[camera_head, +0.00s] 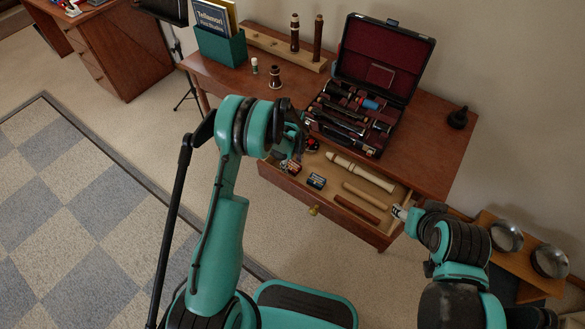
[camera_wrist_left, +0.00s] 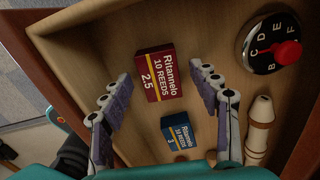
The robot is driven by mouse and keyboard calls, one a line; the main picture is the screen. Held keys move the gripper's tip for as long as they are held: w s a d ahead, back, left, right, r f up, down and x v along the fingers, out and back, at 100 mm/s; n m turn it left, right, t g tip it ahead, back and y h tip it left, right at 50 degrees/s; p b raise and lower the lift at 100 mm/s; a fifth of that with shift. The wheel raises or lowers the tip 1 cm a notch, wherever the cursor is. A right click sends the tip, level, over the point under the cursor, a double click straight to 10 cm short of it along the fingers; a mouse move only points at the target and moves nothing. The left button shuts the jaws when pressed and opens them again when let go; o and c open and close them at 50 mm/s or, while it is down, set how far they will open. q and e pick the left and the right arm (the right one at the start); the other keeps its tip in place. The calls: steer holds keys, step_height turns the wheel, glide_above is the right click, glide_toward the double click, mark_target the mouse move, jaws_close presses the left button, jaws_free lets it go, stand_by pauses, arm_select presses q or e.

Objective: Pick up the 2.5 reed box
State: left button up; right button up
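The open wooden drawer (camera_head: 313,210) also holds a round black pitch pipe (camera_wrist_left: 272,45), a cream recorder (camera_head: 360,172) and wooden sticks. Above it, the desk top carries an open instrument case (camera_head: 376,65). Bowls (camera_head: 506,236) stand on a shelf at right.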

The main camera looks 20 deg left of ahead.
arm_select(q)
steer(key=c, duration=0.9)
steer(key=shift+r, duration=0.1)
